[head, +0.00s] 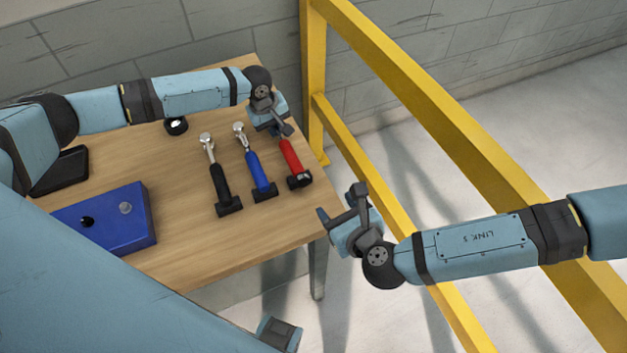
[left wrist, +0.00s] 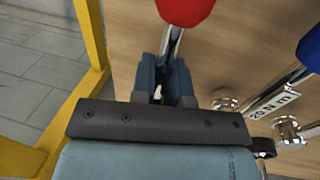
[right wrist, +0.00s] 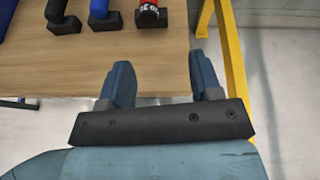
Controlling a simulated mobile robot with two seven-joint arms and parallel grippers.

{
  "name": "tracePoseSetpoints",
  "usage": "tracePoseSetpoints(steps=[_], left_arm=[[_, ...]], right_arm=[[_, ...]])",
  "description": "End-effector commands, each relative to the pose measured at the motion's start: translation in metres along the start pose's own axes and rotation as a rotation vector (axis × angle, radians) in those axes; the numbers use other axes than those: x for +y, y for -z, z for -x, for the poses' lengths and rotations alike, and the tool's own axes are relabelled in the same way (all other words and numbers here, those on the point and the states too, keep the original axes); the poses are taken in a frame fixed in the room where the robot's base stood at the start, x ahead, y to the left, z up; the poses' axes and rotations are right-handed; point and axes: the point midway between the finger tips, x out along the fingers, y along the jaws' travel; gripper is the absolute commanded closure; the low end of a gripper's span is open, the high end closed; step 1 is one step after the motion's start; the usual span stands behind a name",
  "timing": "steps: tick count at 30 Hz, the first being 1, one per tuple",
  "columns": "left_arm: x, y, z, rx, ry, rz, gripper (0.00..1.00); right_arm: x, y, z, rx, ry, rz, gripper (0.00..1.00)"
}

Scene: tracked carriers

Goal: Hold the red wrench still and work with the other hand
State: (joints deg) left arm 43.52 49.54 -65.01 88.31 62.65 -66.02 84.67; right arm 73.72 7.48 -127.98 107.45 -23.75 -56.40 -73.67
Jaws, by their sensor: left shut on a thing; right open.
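The red wrench (head: 291,157) lies on the wooden table, the rightmost of three wrenches, with a red grip and a black end. My left gripper (head: 282,128) is at its far end. In the left wrist view my left gripper (left wrist: 167,85) is shut on the wrench's metal shaft, just beyond the red grip (left wrist: 185,10). The wrench's head is hidden behind the gripper. My right gripper (head: 342,212) is open and empty, beyond the table's right front corner. In the right wrist view its fingers (right wrist: 160,85) are spread near the table edge, apart from the red wrench's black end (right wrist: 150,15).
A blue wrench (head: 257,172) and a black wrench (head: 219,180) lie to the left on the table (head: 185,228). A blue box (head: 108,220) with two round spots and a black tray (head: 65,170) are further left. Yellow railings (head: 400,75) stand close behind and right.

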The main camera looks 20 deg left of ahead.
Motion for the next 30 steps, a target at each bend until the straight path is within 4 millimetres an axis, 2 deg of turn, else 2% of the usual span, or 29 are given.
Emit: tracePoseSetpoints(steps=[2,5,15,21,30], left_arm=[[0.000,0.001,0.000,0.001,0.000,0.001,1.00],[0.000,0.001,0.001,0.001,-0.001,0.001,1.00],[0.001,0.001,0.001,0.001,-0.002,0.000,1.00],[0.001,0.000,0.001,0.001,-0.003,0.000,1.00],[0.001,-0.002,0.000,-0.003,-0.002,-0.002,1.00]], right_arm=[[0.001,0.002,0.001,0.000,-0.012,0.029,0.42],[0.002,0.003,-0.009,-0.001,-0.016,0.039,0.42],[0.003,0.002,-0.076,-0.001,-0.013,0.035,0.42],[0.002,0.002,-0.105,0.000,-0.012,0.033,0.42],[0.001,0.002,-0.117,-0.001,-0.009,0.031,0.42]])
